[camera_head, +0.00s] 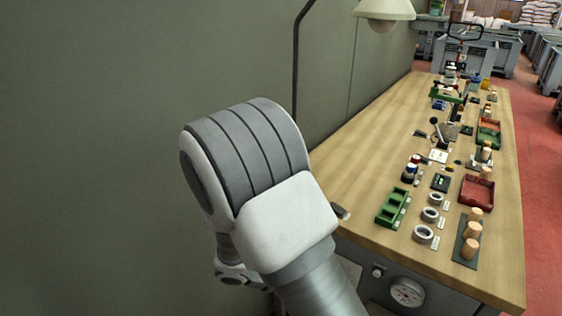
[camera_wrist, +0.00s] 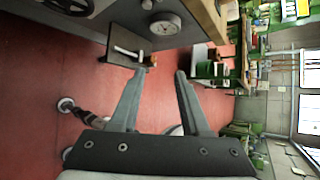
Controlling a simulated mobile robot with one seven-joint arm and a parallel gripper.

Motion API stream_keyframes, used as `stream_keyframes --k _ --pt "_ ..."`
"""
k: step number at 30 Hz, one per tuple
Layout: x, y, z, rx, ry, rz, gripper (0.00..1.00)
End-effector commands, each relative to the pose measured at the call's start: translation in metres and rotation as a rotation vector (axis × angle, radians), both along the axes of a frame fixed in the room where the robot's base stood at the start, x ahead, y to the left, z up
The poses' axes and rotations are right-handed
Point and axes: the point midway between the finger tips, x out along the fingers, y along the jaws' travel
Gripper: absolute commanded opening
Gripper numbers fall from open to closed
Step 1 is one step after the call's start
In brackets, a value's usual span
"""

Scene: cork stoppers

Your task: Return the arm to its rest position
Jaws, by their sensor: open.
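My gripper (camera_wrist: 160,74) shows in the wrist view with its two fingers apart and nothing between them. The wrist view is turned sideways, and the red floor (camera_wrist: 75,70) lies behind the fingers. In the head view my arm (camera_head: 285,222) is bent in front of the green wall, to the left of the workbench. The gripper itself cannot be made out in the head view. Cork stoppers (camera_head: 472,229) stand on a dark strip at the bench's near right.
The wooden workbench (camera_head: 345,165) carries a green tray (camera_head: 392,207), a red tray (camera_head: 476,191), several rings (camera_head: 423,234) and small bottles. A lamp (camera_head: 385,9) hangs over its back edge. A gauge (camera_head: 407,292) sits on the bench front. Red floor (camera_head: 545,200) is open on the right.

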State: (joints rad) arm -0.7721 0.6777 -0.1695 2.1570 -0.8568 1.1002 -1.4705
Motion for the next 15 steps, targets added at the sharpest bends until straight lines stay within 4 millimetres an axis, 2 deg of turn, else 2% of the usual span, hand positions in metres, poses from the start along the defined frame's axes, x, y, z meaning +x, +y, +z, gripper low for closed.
stream_keyframes --k 1,15 --pt "-0.002 -0.004 0.018 0.063 -0.074 -0.089 0.46" --pt "-0.04 -0.029 0.132 0.501 -0.708 -0.944 0.46"
